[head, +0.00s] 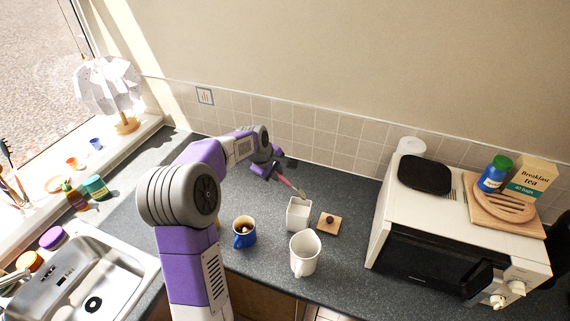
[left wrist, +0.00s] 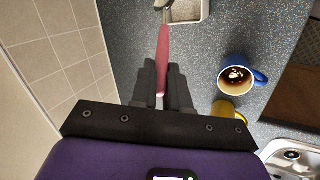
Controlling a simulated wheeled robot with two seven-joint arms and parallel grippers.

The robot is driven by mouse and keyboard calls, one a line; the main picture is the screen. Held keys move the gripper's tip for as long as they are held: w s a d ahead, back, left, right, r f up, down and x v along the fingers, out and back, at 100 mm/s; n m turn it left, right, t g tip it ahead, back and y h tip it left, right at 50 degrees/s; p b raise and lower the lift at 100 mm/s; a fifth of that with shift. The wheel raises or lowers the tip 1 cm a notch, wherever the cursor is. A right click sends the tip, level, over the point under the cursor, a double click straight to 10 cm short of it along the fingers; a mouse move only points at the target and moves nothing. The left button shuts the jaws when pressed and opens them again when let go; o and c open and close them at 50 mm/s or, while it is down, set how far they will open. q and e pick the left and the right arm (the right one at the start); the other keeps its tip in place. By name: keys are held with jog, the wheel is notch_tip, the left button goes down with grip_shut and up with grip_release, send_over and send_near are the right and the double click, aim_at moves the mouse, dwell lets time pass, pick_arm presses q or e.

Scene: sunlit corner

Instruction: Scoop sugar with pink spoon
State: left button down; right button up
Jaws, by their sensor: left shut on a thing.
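My left gripper (head: 275,172) is shut on the pink spoon (head: 289,185), whose pink handle also shows between the fingers in the left wrist view (left wrist: 162,62). The spoon slants down toward the white square sugar pot (head: 298,215). Its metal end is at the pot's near edge in the left wrist view, with the pot (left wrist: 205,12) cut by the top of the frame. I cannot tell whether the tip is inside the pot or just above it. A wooden lid with a dark knob (head: 329,224) lies right of the pot. My right gripper is not in view.
A blue mug (head: 244,238) with dark liquid and a white mug (head: 304,262) stand in front of the pot. A yellow object (left wrist: 228,111) stands near the blue mug. The microwave (head: 430,262) is at right, the sink (head: 70,287) at left. The tiled wall is close behind.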

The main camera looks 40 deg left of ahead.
pick_arm(q)
jog(key=shift+s+f, duration=0.15)
jog(key=shift+s, duration=0.15)
jog(key=shift+f+b, duration=2.3)
jog(key=shift+f, duration=0.45)
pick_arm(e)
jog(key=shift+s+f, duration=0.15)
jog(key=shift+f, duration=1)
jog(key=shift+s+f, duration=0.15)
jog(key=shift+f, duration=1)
pick_arm(q)
jog(key=shift+s+f+b, duration=0.1)
jog(key=shift+f+b, duration=0.45)
jog(key=shift+f, duration=0.35)
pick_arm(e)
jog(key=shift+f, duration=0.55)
pick_arm(q)
jog(key=shift+r+p, duration=2.9)
jog(key=shift+r, duration=0.7)
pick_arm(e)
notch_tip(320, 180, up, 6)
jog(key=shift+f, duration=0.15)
pick_arm(q)
jog(key=shift+f, duration=0.1)
